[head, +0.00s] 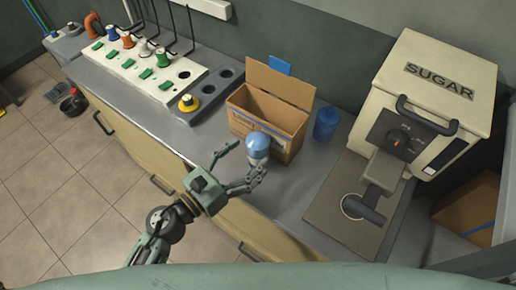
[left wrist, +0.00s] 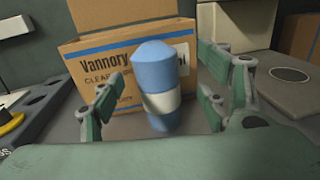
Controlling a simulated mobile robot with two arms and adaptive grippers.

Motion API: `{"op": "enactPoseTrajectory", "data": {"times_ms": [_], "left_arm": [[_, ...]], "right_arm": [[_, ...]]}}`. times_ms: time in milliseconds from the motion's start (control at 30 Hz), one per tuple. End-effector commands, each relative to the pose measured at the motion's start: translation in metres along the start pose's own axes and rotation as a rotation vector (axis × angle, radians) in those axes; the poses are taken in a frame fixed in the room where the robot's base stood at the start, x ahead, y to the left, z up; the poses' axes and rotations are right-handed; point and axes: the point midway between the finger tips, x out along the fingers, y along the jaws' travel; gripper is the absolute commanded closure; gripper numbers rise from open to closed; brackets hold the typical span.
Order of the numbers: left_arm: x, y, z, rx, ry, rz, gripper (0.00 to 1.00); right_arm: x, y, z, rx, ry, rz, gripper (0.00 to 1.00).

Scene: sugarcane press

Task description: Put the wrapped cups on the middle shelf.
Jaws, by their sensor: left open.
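A blue wrapped stack of cups (head: 258,146) with a white band and rounded top stands in front of the cardboard box. It also shows upright in the left wrist view (left wrist: 156,72). My left gripper (head: 250,161) is open, with its fingers on either side of the stack. In the left wrist view, gaps show between the stack and the fingers (left wrist: 160,88). A darker blue cylinder (head: 326,123) stands right of the box; I cannot tell whether it is another wrapped stack. My right gripper and the middle shelf are not in view.
The open cardboard box (head: 268,115) stands on the grey counter (head: 225,140). A white rack (head: 140,73) with coloured spools is at left. A SUGAR machine (head: 430,95) stands at right. Another carton (head: 468,208) is beyond it. Drawer handles project from the counter front.

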Motion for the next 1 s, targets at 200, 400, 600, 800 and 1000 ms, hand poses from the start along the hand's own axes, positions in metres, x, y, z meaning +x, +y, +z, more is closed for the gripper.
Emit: {"op": "enactPoseTrajectory", "data": {"times_ms": [200, 400, 600, 800, 1000], "left_arm": [[0.029, 0.005, -0.003, -0.004, -0.002, 0.002, 0.31], [0.049, 0.006, -0.005, -0.003, 0.0, 0.002, 0.31], [0.05, 0.005, -0.007, -0.003, 0.001, 0.002, 0.31], [0.05, 0.005, -0.007, -0.004, 0.001, 0.002, 0.45], [0.05, 0.005, -0.007, -0.004, 0.001, 0.002, 0.63]], "right_arm": [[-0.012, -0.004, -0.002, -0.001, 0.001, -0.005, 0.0], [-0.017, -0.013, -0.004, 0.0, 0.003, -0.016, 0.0], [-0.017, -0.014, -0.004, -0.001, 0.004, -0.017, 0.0], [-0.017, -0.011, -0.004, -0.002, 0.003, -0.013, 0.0], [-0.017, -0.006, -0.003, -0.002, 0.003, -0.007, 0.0]]}}
